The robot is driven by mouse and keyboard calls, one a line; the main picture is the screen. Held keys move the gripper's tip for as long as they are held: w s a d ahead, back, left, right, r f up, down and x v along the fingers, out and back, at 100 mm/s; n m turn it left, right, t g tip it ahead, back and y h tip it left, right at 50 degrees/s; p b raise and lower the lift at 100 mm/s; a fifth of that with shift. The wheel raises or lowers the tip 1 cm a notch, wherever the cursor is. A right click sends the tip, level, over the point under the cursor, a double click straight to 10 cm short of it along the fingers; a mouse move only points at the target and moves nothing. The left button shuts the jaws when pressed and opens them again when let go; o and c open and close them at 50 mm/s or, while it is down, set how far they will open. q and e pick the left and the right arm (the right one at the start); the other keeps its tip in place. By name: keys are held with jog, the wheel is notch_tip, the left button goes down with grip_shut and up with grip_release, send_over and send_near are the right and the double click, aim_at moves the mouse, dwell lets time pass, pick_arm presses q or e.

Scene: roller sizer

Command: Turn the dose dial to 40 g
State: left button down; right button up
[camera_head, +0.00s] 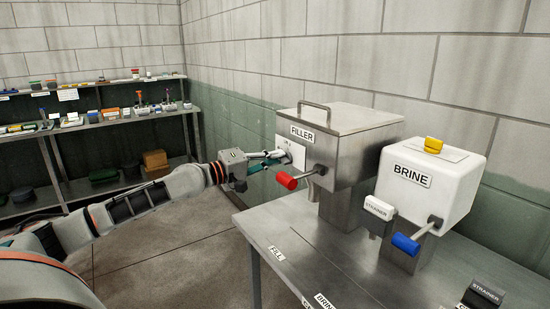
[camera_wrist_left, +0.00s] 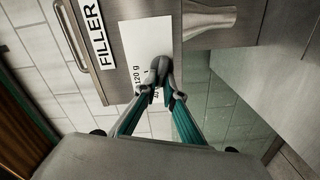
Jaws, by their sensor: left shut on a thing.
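The steel filler (camera_head: 345,135) carries a "FILLER" label and a white dial plate (camera_head: 294,150) on its left-hand face. In the left wrist view the plate (camera_wrist_left: 142,42) shows a "120 g" mark, with another mark partly hidden by a fingertip. My left gripper (camera_head: 280,156) reaches the plate from the left. In the left wrist view its fingertips (camera_wrist_left: 163,76) are closed together at the plate, shut on the dose dial. The dial is mostly covered by the fingertips, so its pointer and setting cannot be read. My right gripper is not in view.
A red-ended lever (camera_head: 286,181) and a spout stick out just right of the gripper. A white brine unit (camera_head: 430,185) with a blue-ended lever (camera_head: 405,243) stands right on the steel table (camera_head: 300,262). Loaded shelves (camera_head: 90,125) stand at the back left.

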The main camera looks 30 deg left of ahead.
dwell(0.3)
pick_arm(q)
jog(key=c, duration=2.1)
grip_release()
jog(key=shift+c, duration=0.2)
jog(key=v, duration=1.2)
